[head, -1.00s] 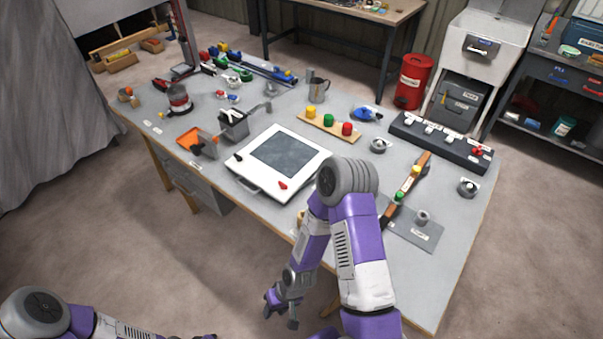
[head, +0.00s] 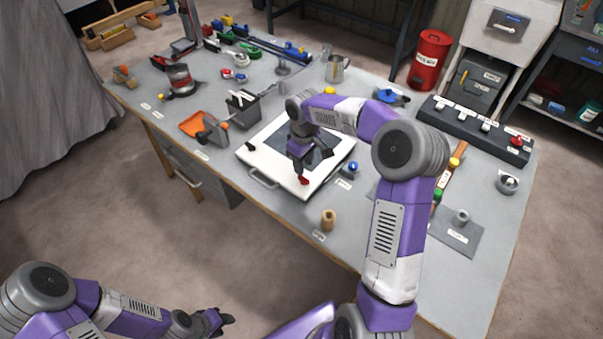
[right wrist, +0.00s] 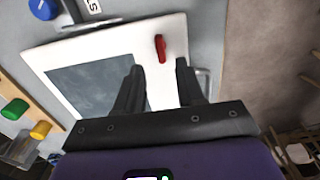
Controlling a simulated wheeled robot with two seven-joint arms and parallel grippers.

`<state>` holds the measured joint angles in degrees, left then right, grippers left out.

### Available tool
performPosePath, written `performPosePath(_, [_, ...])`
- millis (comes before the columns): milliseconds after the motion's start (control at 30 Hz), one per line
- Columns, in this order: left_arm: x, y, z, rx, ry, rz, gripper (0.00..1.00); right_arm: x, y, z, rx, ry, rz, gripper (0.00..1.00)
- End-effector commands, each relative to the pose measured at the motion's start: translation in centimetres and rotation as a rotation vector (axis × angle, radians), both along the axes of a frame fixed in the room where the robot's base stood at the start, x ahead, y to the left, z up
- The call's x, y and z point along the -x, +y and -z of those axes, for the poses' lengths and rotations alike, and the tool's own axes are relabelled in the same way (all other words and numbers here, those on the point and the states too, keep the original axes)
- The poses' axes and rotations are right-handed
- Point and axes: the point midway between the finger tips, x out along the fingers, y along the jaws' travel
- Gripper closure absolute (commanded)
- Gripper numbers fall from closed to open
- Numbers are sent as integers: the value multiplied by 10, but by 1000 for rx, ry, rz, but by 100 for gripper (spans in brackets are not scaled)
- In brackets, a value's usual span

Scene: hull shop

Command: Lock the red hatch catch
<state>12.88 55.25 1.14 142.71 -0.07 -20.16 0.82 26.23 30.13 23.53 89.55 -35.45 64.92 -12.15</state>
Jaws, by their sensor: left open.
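The hatch (head: 262,137) is a white square panel with a dark window, lying on the bench. Its red catch (head: 304,181) sits at the front right corner; in the right wrist view the red catch (right wrist: 160,48) is a short red lever on the white border. My right gripper (head: 302,170) is above the hatch, close to the red catch. In the right wrist view its fingers (right wrist: 157,72) are apart, with the catch just beyond the tips and nothing between them. My left gripper (head: 226,319) is open and empty, low in front of the bench.
A black catch (head: 250,147) is at the hatch's left corner, and a grey handle (head: 263,181) runs along its front edge. A blue knob (head: 352,167) stands right of the hatch. A wooden peg (head: 328,219) stands in front. A grey box (head: 242,107) is behind left.

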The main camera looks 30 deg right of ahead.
Motion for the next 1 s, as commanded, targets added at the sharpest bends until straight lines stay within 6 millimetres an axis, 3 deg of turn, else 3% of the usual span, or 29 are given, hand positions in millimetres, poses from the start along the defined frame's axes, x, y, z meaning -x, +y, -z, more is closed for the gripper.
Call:
performPosePath(100, [0, 0, 7, 0, 0, 0, 57, 1, 0, 24, -3, 4, 0, 62])
performPosePath(300, [0, 0, 13, 0, 0, 0, 57, 0, 1, 51, -3, 1, -1, 62])
performPosePath(700, [0, 0, 14, 0, 0, 0, 57, 0, 1, 59, -2, 0, 0, 62])
performPosePath(967, [0, 0, 14, 0, 0, 0, 57, 0, 1, 59, -2, 0, 0, 100])
performPosePath(1000, [0, 0, 14, 0, 0, 0, 57, 0, 1, 59, -2, 0, 0, 100])
